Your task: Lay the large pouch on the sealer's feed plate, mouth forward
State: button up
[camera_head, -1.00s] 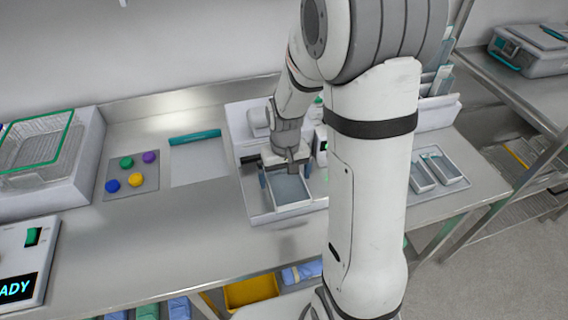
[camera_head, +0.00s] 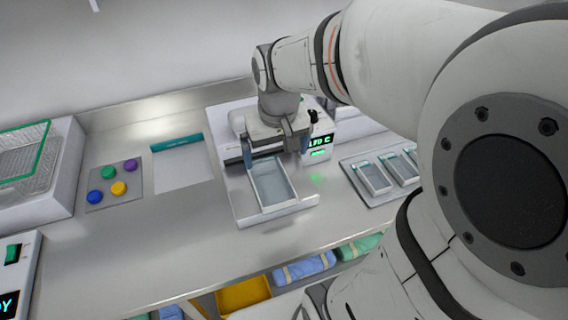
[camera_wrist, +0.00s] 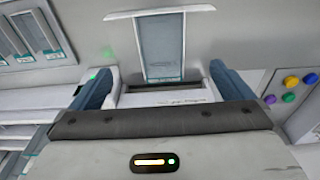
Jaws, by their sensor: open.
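The large pouch (camera_head: 273,181), a clear bluish panel with a pale rim, lies lengthwise on the sealer's white feed plate (camera_head: 292,211). Its far end reaches towards the sealer (camera_head: 319,144) beneath my gripper; I cannot tell which end is the mouth. In the wrist view the pouch (camera_wrist: 161,48) lies between the plate's front lip (camera_wrist: 160,13) and the sealer's slot. My gripper (camera_head: 276,150) is open and empty above the pouch's far end. Its blue fingers stand wide apart on either side of the pouch's line, also in the wrist view (camera_wrist: 162,88).
A tray of smaller pouches (camera_head: 378,178) is right of the sealer. A white sheet with a teal strip (camera_head: 182,167) and a grey pad with coloured knobs (camera_head: 114,184) are on the left. A wire basket (camera_head: 30,155) is further left. Bare counter (camera_head: 170,235) lies in front.

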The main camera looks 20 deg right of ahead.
jog(key=s+r+t, duration=0.1)
jog(key=s+t, duration=0.1)
jog(key=s, duration=0.6)
jog(key=shift+s+r, duration=0.15)
jog(key=shift+r, duration=0.15)
jog(key=shift+a, duration=0.1)
